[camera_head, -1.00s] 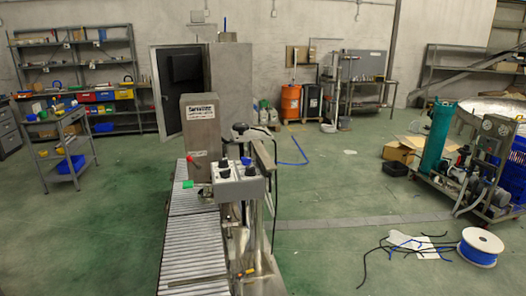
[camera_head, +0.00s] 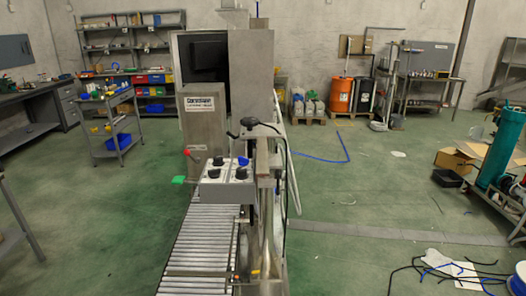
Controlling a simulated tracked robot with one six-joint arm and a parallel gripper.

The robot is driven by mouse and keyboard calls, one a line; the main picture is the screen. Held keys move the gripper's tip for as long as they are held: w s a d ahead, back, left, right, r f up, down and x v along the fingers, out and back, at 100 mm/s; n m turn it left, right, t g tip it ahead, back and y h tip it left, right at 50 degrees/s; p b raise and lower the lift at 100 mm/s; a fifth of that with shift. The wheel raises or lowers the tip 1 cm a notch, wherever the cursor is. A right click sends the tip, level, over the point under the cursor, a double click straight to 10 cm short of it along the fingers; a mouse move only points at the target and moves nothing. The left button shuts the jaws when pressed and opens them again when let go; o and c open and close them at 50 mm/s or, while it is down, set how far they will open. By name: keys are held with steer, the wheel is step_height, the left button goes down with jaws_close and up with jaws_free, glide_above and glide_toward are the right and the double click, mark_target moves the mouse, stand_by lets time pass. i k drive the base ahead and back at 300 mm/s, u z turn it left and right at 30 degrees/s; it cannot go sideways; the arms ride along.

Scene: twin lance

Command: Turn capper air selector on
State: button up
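The capper machine (camera_head: 204,125) stands in the middle, a grey metal box with a label, at the far end of a roller conveyor (camera_head: 197,250). In front of it, a grey control box (camera_head: 224,185) carries several dark round knobs (camera_head: 240,174) on its top face. A blue piece (camera_head: 243,161) sits just behind the knobs. Which knob is the air selector, and how it is turned, is too small to tell. My gripper is not in view.
A grey cabinet (camera_head: 252,80) stands behind the machine. A shelf cart (camera_head: 112,130) and workbench (camera_head: 30,105) are at the left. Cables (camera_head: 430,268) and a blue spool (camera_head: 517,280) lie on the floor at lower right. Green floor is open on both sides of the conveyor.

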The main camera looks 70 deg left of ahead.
mark_target(242, 161)
steer(key=i, duration=0.95)
steer(key=u, duration=1.3)
steer(key=i, duration=1.2)
steer(key=u, duration=0.5)
